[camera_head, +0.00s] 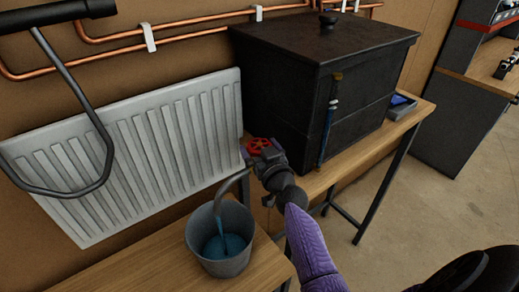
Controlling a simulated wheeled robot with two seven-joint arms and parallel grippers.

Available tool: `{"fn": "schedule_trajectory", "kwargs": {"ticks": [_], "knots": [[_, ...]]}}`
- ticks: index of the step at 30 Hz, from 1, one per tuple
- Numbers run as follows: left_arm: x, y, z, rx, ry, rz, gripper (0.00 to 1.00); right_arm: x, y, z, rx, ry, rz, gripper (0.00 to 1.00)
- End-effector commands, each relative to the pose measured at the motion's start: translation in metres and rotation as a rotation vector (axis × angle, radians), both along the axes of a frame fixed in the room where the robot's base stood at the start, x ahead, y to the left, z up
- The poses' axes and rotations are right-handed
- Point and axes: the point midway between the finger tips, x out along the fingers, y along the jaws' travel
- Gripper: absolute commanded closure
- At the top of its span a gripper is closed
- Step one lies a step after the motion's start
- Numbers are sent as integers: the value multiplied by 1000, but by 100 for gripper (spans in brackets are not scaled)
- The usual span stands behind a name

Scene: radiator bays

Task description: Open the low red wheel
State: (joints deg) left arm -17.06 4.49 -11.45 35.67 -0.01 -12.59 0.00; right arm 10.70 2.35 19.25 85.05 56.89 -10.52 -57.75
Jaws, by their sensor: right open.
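The low red wheel (258,145) is a small spoked handwheel beside the front left corner of a black box, low by the radiator's right end. My right gripper (264,160) comes in from the lower right. It is open, with its dark jaws right at the wheel's near side; whether they touch it I cannot tell. The gripper hides the fitting below the wheel. A grey spout (235,184) curves down from there over a grey bucket (222,265). A blue stream runs into the bucket, which holds blue liquid. My left gripper is not in view.
A white radiator (130,155) fills the left wall. The black lidded box (330,75) stands on a wooden bench (360,150), with a blue-topped tube on its front. Copper pipes (150,43) run above. A grey bent bar (75,90) hangs at upper left. Floor at right is clear.

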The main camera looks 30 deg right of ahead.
Motion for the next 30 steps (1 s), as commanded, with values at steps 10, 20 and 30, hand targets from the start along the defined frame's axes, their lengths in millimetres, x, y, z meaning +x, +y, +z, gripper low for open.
{"fn": "schedule_trajectory", "kwargs": {"ticks": [10, 20, 30], "knots": [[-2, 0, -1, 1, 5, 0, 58, 3, -1, 0, -1, 0, 0, 11], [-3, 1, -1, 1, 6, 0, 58, 3, -1, 0, -1, 0, 0, 72], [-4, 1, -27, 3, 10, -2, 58, 2, -1, -5, -8, -1, 101, 72]]}}
